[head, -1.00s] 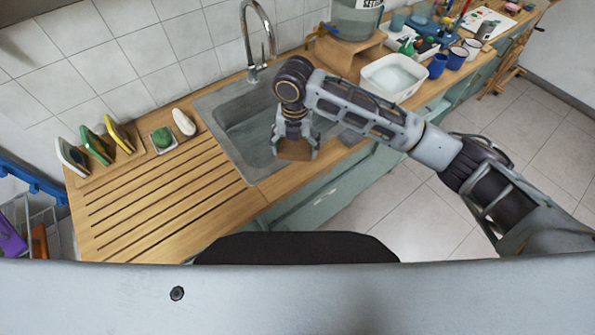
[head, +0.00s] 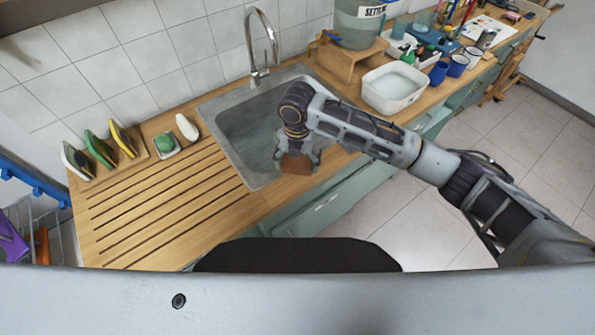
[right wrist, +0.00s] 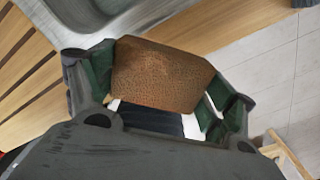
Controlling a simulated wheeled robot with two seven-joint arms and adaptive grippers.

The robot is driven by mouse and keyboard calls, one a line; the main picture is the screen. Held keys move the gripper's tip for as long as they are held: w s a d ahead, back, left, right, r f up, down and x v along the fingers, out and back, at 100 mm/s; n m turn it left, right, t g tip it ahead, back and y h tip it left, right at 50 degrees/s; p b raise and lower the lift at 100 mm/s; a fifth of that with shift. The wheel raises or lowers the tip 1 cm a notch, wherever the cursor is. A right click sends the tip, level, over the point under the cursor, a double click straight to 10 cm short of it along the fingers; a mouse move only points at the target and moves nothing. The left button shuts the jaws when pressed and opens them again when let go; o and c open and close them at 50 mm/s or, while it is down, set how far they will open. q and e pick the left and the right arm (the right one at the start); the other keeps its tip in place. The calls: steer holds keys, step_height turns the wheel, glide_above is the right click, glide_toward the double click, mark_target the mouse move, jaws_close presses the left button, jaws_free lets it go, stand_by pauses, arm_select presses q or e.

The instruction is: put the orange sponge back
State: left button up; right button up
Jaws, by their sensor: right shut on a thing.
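The orange sponge (head: 296,164) looks brownish orange. My right gripper (head: 297,155) is shut on it and holds it over the front edge of the sink, where the counter meets the cabinet front. In the right wrist view the sponge (right wrist: 162,76) sits between the two green-padded fingers of the gripper (right wrist: 158,88). At the back left of the counter a wooden holder (head: 122,160) carries upright sponges: a white and dark one (head: 77,160), a green one (head: 100,149) and a yellow one (head: 123,138). My left gripper is not in view.
A small dish with a green scrubber (head: 165,143) and a white oval thing (head: 187,127) stand right of the holder. The ribbed drainboard (head: 165,200) is clear. The sink (head: 240,140) has a tall faucet (head: 262,45). A white basin (head: 393,88) stands to the right.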

mark_target(297, 179)
steer(key=shift+f, duration=1.1)
steer(key=shift+f+p, duration=0.35)
steer(key=shift+f, duration=1.55)
steer(key=shift+f, duration=0.4)
steer(key=o, duration=0.9)
steer(key=shift+o, duration=0.2)
steer(key=shift+r+b, duration=0.9)
steer(key=shift+r, duration=5.55)
